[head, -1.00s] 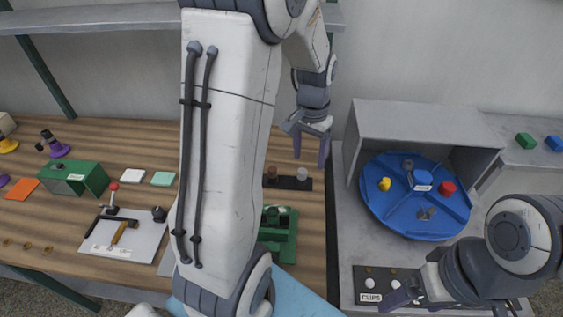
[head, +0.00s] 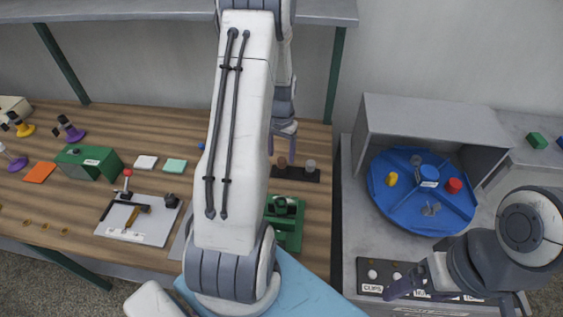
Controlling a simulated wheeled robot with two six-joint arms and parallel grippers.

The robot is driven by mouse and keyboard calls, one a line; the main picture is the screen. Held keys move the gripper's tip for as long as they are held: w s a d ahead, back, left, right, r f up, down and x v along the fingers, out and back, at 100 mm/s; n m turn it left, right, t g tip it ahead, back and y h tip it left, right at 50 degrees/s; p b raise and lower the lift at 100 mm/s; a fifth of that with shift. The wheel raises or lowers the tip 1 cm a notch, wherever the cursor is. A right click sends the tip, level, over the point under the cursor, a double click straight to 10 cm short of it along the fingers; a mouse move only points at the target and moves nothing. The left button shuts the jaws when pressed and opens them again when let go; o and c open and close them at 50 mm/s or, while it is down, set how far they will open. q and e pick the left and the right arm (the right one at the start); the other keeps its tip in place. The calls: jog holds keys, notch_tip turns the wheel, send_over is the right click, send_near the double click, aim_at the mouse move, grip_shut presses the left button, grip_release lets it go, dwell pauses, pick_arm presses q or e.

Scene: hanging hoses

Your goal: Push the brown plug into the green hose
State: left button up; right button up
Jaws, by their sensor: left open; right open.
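A brown plug (head: 282,162) stands upright in a black holder (head: 294,174) on the wooden table, beside a grey plug (head: 310,165). My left gripper (head: 284,142) is open and empty, with its fingers just above and behind the brown plug in the picture. I cannot tell whether they touch it. My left arm crosses the middle of the view and hides part of the table. My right gripper (head: 405,285) is open and empty at the lower right, near a black tray labelled CLIPS (head: 372,288). I cannot make out a green hose.
A green fixture (head: 285,222) stands in front of the holder, partly behind my arm. A blue turntable (head: 420,205) with small parts sits in a grey housing (head: 430,120). On the left are a green box (head: 88,163) and a white tool board (head: 140,220).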

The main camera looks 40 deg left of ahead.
aim_at(282, 165)
pick_arm(q)
jog(key=shift+f, duration=1.4)
grip_shut()
jog(key=shift+r, duration=0.15)
